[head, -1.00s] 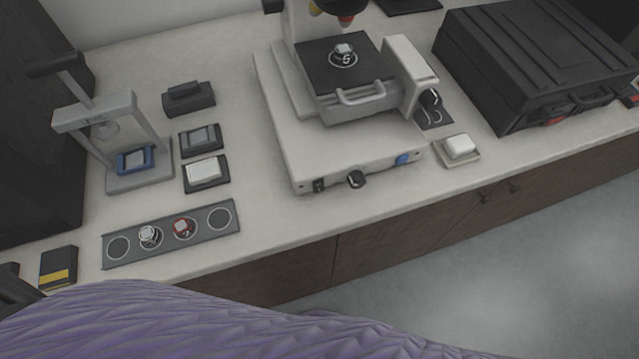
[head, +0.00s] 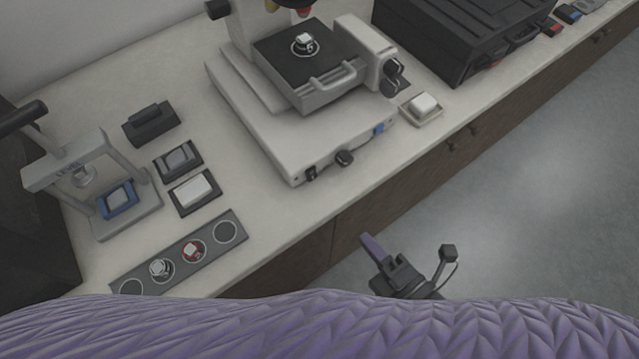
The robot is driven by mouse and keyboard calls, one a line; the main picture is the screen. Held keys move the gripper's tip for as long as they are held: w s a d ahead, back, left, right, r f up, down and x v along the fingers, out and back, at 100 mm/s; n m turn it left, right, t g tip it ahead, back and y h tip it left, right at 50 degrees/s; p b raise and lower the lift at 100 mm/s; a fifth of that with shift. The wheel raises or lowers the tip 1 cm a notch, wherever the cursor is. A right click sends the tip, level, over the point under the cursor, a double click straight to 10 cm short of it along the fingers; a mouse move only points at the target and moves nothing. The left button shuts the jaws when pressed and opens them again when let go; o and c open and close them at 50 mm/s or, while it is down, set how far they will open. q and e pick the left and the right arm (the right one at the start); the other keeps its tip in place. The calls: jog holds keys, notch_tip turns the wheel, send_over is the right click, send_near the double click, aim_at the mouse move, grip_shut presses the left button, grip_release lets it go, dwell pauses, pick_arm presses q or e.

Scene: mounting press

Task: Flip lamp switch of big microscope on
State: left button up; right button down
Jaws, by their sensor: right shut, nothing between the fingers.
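The big microscope (head: 290,140) stands on the bench at upper centre, with a white base and a dark stage. A small black rocker switch (head: 311,173) is at the left end of its front face. Its on or off position is too small to tell. A black knob (head: 344,158) and a blue part (head: 378,128) sit to the right of it on the same face. My right gripper (head: 369,243) is shut and empty, in front of the bench edge, below and to the right of the switch and apart from it. My left gripper is not in view.
A press (head: 95,190) stands at left, beside several small dark trays. A grey strip (head: 213,243) with round places lies near the front edge. A black case (head: 460,35) is at upper right. A white block on a small tray (head: 424,106) lies right of the microscope.

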aim_at(313, 179)
jog(key=b+x, duration=0.1)
jog(key=x, duration=1.3)
jog(key=shift+b, duration=0.35)
jog(key=shift+f, duration=0.1)
